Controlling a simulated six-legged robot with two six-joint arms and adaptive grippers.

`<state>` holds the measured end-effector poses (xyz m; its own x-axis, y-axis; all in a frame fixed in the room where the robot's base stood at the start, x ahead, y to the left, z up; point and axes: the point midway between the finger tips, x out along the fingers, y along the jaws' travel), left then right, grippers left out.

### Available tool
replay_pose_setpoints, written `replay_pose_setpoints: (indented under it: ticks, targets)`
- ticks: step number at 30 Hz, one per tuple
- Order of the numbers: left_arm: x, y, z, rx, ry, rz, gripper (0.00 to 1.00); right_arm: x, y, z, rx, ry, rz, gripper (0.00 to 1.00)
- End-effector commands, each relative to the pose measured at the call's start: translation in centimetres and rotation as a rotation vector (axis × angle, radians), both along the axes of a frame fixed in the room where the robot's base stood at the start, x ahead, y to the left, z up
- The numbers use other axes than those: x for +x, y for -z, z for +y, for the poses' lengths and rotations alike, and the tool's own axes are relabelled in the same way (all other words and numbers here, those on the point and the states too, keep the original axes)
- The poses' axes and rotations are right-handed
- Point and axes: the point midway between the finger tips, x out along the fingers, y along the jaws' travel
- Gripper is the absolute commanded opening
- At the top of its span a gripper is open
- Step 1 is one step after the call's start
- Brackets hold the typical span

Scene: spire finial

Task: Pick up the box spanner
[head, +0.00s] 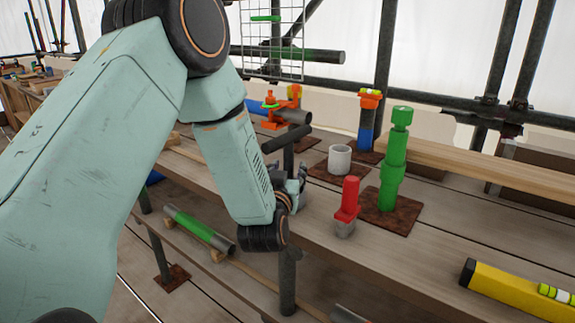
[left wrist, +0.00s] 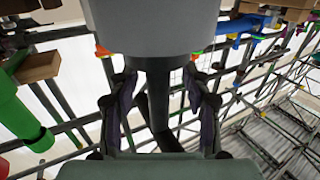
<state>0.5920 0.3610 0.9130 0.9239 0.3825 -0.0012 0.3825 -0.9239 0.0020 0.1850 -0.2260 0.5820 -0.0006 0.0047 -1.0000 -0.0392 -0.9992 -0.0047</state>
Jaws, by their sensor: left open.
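A dark T-shaped tool (head: 288,160), which I take to be the box spanner, stands upright with its crossbar on top. It is left of the white cup in the head view; its lower part is hidden. My left gripper (head: 297,188) is low beside it, partly hidden by its own wrist. In the left wrist view my left gripper (left wrist: 160,105) is open, its fingers apart on either side of a dark upright rod (left wrist: 157,95). A large grey cylinder (left wrist: 155,30) fills the top there; I cannot tell whether it belongs to the tool. My right gripper is not in view.
The white cup (head: 340,160), a red-and-grey piece (head: 347,205) and a tall green stacked piece (head: 393,165) stand close on the right. A yellow level (head: 515,290) lies at the front right. Scaffold poles (head: 383,50) rise behind. The bench (head: 440,255) has bare space between.

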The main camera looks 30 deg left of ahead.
Motion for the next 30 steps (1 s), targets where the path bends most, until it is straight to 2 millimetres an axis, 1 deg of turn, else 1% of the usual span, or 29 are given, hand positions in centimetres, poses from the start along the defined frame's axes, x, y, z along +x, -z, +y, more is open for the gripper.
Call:
replay_pose_setpoints:
  ticks: [4,5,21,22,30]
  targets:
    - [0.11,-0.03,0.03,0.000,0.000,0.000,0.49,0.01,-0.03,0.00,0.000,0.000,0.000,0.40]
    - [0.12,-0.02,0.05,0.000,0.000,0.000,0.47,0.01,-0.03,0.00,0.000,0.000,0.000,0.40]
    - [0.15,-0.03,0.09,0.000,0.000,0.000,0.01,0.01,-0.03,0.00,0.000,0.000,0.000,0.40]
    - [0.16,-0.04,0.09,0.000,0.000,0.000,0.00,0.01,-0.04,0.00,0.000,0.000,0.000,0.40]
    - [0.17,-0.08,0.09,0.000,0.000,-0.001,0.00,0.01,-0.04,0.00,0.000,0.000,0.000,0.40]
